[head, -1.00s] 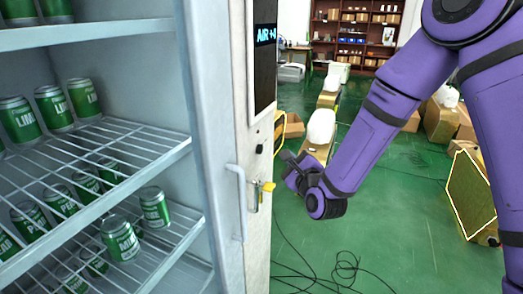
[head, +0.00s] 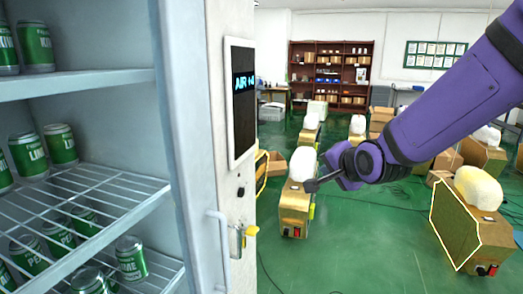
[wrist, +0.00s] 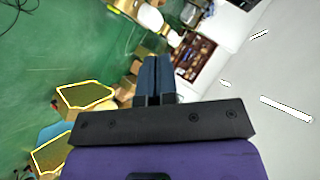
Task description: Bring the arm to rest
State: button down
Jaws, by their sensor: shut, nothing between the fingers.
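My purple arm reaches in from the right in the head view. My gripper (head: 312,185) is dark and shut, pointing left in the air in front of a brown box with a white top (head: 296,197). In the wrist view my gripper's fingers (wrist: 152,62) are together with nothing between them. It is to the right of the vending machine (head: 245,190) and apart from its yellow-tipped key or knob (head: 250,231).
The vending cabinet's wire shelf (head: 110,190) holds several green cans at the left, beside a vertical door handle (head: 221,250). Several brown boxes with white tops (head: 455,222) stand on the green floor (head: 350,250). A brown shelving unit (head: 330,75) stands at the back wall.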

jog(key=s+d+r+n+g+h, duration=0.1)
jog(key=s+d+r+n+g, duration=0.1)
jog(key=s, duration=0.7)
jog(key=s+d+r+n+g+h, duration=0.1)
jog(key=s+d+r+n+g, duration=0.1)
jog(key=s+d+n, duration=0.2)
jog(key=s+d+r+n+g+h, duration=0.1)
jog(key=s+d+r+n+g, duration=0.1)
jog(key=s+d, duration=0.6)
jog(key=s+n, duration=0.1)
jog(key=s, duration=0.5)
jog(key=shift+s+r, duration=0.3)
jog(key=shift+s, duration=0.05)
jog(key=shift+d, duration=0.1)
